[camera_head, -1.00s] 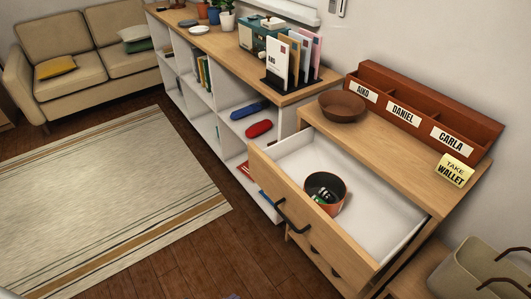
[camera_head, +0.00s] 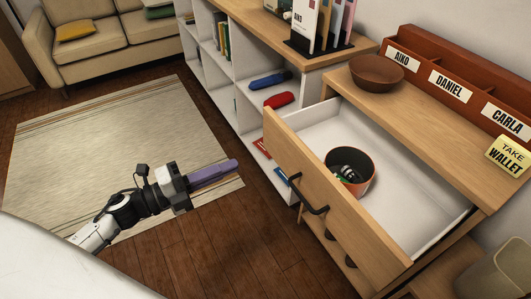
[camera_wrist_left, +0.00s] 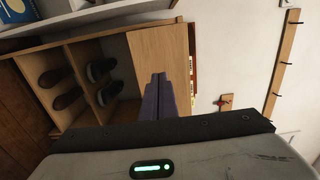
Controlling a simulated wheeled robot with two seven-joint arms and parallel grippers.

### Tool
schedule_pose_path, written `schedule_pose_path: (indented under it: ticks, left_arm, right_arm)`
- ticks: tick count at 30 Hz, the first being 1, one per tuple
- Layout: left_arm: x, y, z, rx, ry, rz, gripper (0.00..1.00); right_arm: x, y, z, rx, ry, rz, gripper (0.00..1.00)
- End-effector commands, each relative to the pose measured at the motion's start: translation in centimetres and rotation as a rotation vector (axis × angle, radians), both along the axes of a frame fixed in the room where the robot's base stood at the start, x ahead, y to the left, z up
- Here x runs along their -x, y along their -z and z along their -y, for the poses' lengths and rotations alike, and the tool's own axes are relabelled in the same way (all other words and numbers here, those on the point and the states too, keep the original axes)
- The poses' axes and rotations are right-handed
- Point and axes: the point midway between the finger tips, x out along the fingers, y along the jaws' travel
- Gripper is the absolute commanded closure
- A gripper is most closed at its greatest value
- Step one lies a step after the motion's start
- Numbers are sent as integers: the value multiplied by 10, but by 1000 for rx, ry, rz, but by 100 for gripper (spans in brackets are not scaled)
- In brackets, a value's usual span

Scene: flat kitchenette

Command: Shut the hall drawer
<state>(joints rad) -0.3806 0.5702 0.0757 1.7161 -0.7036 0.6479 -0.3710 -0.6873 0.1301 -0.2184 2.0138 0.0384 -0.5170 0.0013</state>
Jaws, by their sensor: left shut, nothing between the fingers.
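The hall drawer (camera_head: 404,213) is pulled well out of the wooden cabinet. Its wooden front (camera_head: 325,190) carries a dark bar handle (camera_head: 300,194). A round container (camera_head: 367,186), dark inside with small items in it, stands in the drawer. My left gripper (camera_head: 236,164) is left of the drawer front and apart from it, above the floor near the rug. Its purple fingers are closed together and empty; they also show in the left wrist view (camera_wrist_left: 159,95), with a shoe shelf beyond them. My right gripper is not in view.
A brown bowl (camera_head: 377,74), a letter organizer (camera_head: 446,80) with name labels and a yellow note (camera_head: 509,155) are on the cabinet. A white shelf unit (camera_head: 232,88) stands beside it. The floor (camera_head: 235,245) before the drawer is clear. A basket (camera_head: 497,272) is at lower right.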

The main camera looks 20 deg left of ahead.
Motion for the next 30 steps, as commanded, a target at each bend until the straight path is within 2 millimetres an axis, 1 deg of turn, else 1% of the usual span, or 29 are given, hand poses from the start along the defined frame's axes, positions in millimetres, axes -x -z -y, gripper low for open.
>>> schedule_pose_path:
  ticks: [1,3,9,15,21,30]
  left_arm:
    - [-10,-2,7,2,0,3,100]
    - [-23,-2,16,3,0,4,100]
    - [-57,-2,41,5,-2,1,100]
    - [-80,-1,58,4,-2,-1,100]
    - [-88,0,64,5,-3,-3,100]
    - [-88,1,64,5,-3,-4,100]
  right_arm:
    - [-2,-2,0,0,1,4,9]
    - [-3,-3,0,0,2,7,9]
    - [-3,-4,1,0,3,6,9]
    - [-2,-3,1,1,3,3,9]
    - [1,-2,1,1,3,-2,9]
    - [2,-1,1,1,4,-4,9]
